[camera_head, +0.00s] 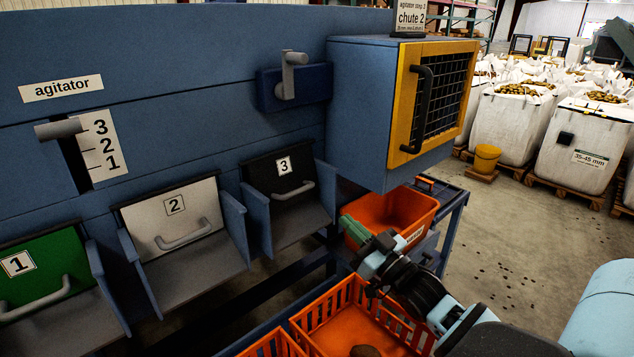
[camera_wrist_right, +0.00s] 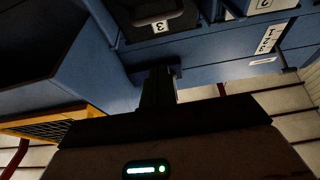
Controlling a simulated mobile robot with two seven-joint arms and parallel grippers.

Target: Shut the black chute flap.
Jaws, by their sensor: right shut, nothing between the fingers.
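The flap also shows upside down at the top of the right wrist view (camera_wrist_right: 158,14). My right gripper (camera_head: 352,232) is shut and empty, to the right of and below the flap, apart from it, in front of an orange crate. Its dark fingers show in the right wrist view (camera_wrist_right: 157,88). My left gripper is not in view.
A white flap (camera_head: 168,222) and a green flap (camera_head: 45,268) sit in the chutes to the left. A blue box with a yellow-framed grille door (camera_head: 432,95) juts out above my right gripper. Orange crates (camera_head: 410,205) stand below. An agitator lever (camera_head: 58,129) is at left.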

